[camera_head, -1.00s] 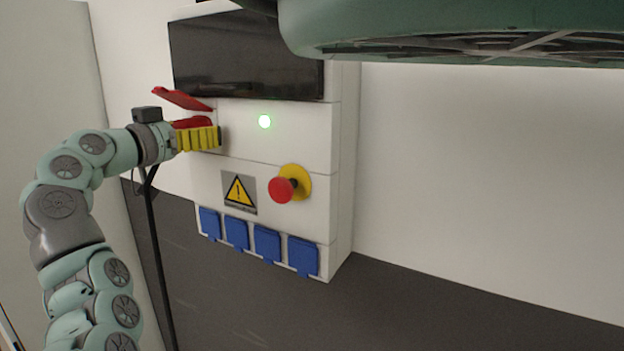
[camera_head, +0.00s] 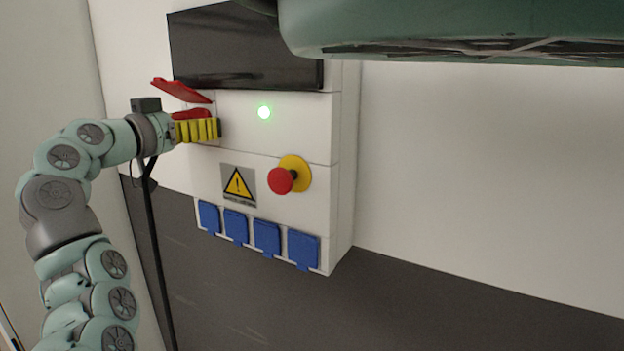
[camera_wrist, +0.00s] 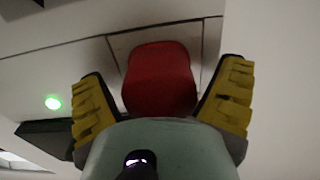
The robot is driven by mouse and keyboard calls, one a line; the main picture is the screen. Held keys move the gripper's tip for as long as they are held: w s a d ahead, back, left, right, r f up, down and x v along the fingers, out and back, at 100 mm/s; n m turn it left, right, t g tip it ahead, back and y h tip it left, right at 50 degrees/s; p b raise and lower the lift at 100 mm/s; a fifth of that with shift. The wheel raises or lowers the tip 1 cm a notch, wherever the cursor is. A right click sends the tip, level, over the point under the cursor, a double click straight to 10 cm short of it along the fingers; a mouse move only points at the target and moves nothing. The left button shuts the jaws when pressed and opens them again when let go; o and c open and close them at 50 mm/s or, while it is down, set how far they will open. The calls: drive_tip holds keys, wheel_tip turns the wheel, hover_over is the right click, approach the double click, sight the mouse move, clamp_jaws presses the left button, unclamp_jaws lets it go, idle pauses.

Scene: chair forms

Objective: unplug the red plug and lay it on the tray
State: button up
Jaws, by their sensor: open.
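The red plug (camera_head: 191,114) sits at the upper left of the white wall panel, under a raised red flap (camera_head: 182,91). In the wrist view the red plug (camera_wrist: 160,78) fills the space between my two yellow fingers. My gripper (camera_head: 199,130) is at the panel with its fingers around the plug. In the wrist view my gripper (camera_wrist: 162,98) is open, with a finger on each side and narrow gaps to the plug. The fingers partly hide the plug in the head view. No tray is in view.
The white panel (camera_head: 300,125) carries a black screen (camera_head: 240,48), a green light (camera_head: 264,112), a red stop button (camera_head: 281,180) on yellow, a warning sign (camera_head: 238,186) and several blue socket covers (camera_head: 267,237). A black cable (camera_head: 155,230) hangs below my wrist. The wall to the right is bare.

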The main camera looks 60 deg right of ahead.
drive_tip(key=c, duration=1.3)
drive_tip(key=a+b, duration=0.1)
drive_tip(key=a, duration=0.5)
drive_tip(key=shift+s+b, duration=0.2)
drive_tip(key=shift+b, duration=0.2)
idle(0.4)
drive_tip(key=a, duration=0.3)
drive_tip(key=a+b, duration=0.1)
drive_tip(key=a, duration=0.1)
drive_tip(key=shift+s, duration=0.25)
idle(0.5)
drive_tip(key=shift+w, duration=0.1)
